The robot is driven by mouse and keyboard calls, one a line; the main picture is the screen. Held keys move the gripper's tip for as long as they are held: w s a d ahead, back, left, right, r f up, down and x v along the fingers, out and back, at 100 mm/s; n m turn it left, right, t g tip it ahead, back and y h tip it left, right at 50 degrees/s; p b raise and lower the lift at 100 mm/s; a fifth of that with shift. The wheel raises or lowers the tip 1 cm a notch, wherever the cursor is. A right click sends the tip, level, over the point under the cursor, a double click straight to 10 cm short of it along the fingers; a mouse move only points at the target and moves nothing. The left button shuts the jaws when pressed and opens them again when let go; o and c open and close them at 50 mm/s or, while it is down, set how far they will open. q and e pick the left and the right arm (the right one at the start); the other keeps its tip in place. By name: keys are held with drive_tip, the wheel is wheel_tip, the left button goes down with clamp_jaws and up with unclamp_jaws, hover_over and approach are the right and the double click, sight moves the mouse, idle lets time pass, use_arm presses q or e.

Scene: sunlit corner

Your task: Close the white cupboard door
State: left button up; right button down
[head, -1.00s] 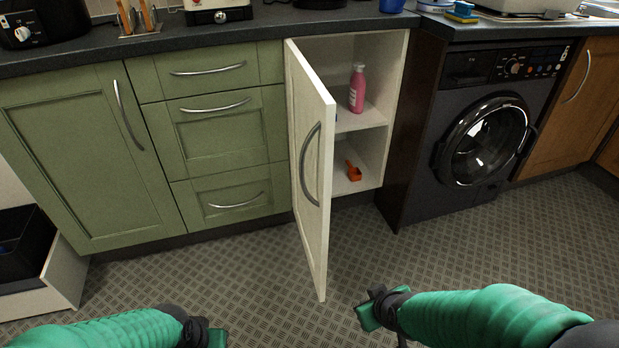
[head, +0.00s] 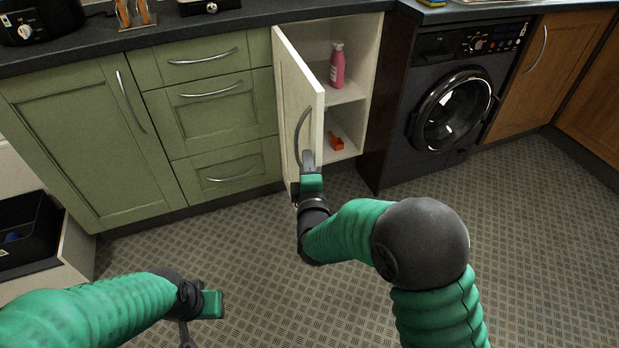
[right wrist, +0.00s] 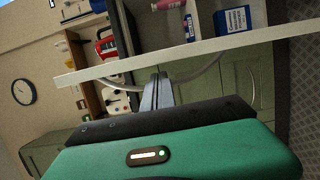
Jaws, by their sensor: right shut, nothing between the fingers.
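The white cupboard door (head: 287,95) stands wide open, its free edge toward me and its curved metal handle (head: 301,130) on its left face. My right gripper (head: 308,160) is shut and empty at the lower part of the door, by the handle. It hides the door's lower front corner. In the right wrist view the door (right wrist: 225,43) is a white strip seen edge-on, and the fingertips (right wrist: 158,80) are close to it beside the handle. I cannot tell whether they touch. My left gripper (head: 190,325) is low at the left, away from the door; its fingers are unclear.
An open drawer with a black bin (head: 25,235) is far left. The floor (head: 540,240) is clear.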

drive_tip(key=shift+w+d, duration=0.15)
drive_tip(key=shift+w, duration=0.9)
